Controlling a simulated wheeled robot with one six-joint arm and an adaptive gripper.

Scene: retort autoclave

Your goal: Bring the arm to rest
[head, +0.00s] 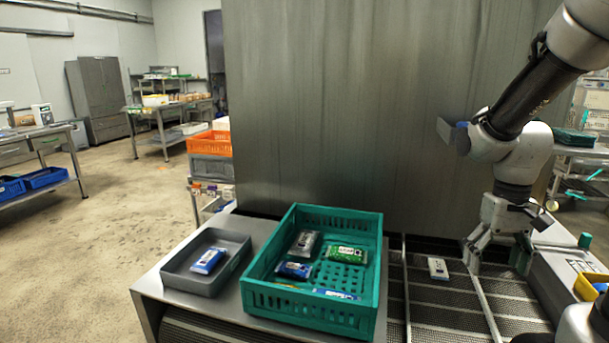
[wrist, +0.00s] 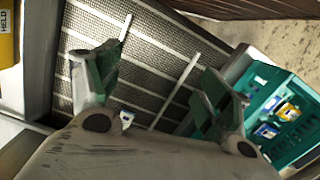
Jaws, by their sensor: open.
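My arm reaches in from the upper right of the head view and bends down to my gripper (head: 498,263). The gripper points down over the metal mesh (head: 425,307), with its fingers spread and nothing seen between them. The wrist view also shows my gripper (wrist: 160,75), its two fingers apart above the mesh. A small pale pouch (head: 438,268) lies on the mesh just left of the gripper, apart from it. A small white and blue item (wrist: 127,118) shows between the finger bases in the wrist view, partly hidden.
A green crate (head: 314,317) with several pouches stands left of the mesh. A grey tray (head: 177,280) with a blue pouch (head: 208,260) is beside it. A tall metal panel (head: 340,130) rises behind. A yellow bin (head: 588,288) is at the right edge. Open floor lies left.

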